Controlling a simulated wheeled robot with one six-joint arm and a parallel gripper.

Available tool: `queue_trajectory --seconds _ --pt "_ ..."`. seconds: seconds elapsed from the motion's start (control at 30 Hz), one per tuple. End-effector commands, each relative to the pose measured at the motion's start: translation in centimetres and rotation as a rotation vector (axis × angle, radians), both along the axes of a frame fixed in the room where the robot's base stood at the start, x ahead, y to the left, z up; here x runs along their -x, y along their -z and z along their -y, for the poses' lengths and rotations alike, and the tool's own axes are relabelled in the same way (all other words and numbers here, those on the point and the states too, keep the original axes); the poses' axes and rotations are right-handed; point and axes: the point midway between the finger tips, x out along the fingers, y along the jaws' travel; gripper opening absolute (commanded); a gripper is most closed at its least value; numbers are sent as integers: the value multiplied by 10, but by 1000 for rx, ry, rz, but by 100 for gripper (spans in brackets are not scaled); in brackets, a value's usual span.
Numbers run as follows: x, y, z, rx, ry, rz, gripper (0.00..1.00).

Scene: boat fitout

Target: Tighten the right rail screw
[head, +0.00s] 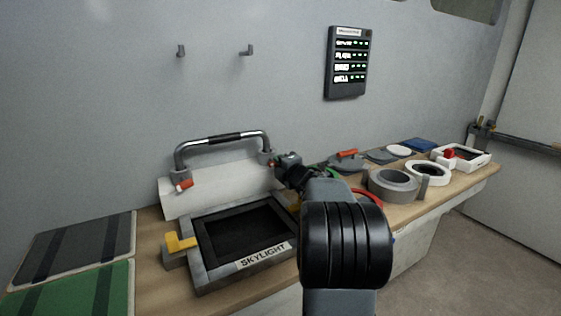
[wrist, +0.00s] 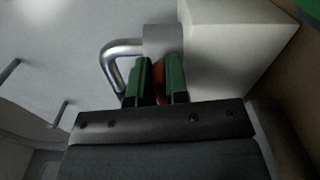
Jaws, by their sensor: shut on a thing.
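The grab rail (head: 200,145) is a bent metal bar with a dark grip, standing against a white block behind the skylight. The left rail screw (head: 184,185) has an orange-red head at the foot of the left mount. My gripper (head: 280,162) is at the right mount. In the wrist view, my gripper's green fingers (wrist: 160,72) are shut on the orange-red right rail screw (wrist: 158,88), in front of the grey round mount (wrist: 160,38). The rail's bent end (wrist: 112,52) shows to the left. The fingers hide much of the screw, so its seating cannot be seen.
The framed skylight (head: 265,256) with a yellow handle (head: 180,243) lies on the bench in front of the rail. Tape rolls (head: 393,186) and other items crowd the bench at right. A lit panel (head: 347,63) and two hooks are on the wall.

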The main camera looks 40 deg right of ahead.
Motion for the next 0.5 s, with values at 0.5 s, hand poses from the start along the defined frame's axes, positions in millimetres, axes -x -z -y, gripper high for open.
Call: queue_trajectory --seconds 0.5 --pt "0 2 0 -33 0 3 0"
